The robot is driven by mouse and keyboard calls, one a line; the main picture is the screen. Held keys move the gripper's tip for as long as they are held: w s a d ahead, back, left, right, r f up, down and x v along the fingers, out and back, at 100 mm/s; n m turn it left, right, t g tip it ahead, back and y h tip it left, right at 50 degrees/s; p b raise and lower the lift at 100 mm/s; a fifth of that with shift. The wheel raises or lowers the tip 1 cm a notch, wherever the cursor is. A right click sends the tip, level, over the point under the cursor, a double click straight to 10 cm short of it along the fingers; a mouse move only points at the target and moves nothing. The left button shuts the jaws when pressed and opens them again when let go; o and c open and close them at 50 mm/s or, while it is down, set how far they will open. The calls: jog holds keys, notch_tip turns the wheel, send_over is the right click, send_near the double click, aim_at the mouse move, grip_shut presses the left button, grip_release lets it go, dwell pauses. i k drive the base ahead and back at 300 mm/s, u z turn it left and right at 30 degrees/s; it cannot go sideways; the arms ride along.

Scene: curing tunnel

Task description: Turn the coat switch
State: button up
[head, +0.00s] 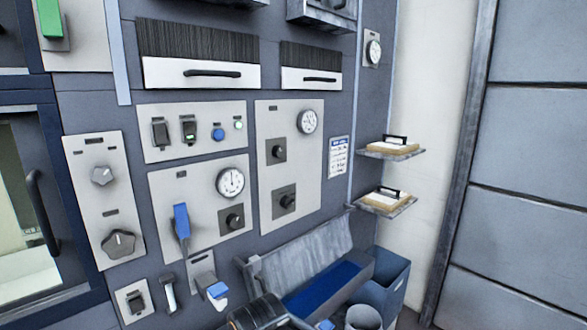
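No label is readable, so I cannot tell which control is the coat switch. The upper panel (207,152) has two dark switches, a left one (160,133) and a right one (188,130) with a green mark, plus a blue button (218,134) and a small green-lit one (238,124). The left panel has two grey rotary knobs, an upper one (102,175) and a lower one (119,243). Black rotary switches (234,219) (277,151) (286,201) sit on the middle and right panels. A small dark switch (136,301) is at lower left. My gripper is not in view.
A blue-handled lever (181,222) and another blue-tipped handle (217,291) stick out from the wall. A trough with a grey cloth (305,258), a blue bin (392,280) and a dark rounded object (262,312) crowd the bottom. Two small shelves (390,152) (385,203) project at right.

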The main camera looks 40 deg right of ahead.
aim_at(286, 203)
jog(key=k, duration=0.5)
jog(key=z, duration=1.65)
jog(key=i, duration=0.9)
jog(key=u, duration=2.15)
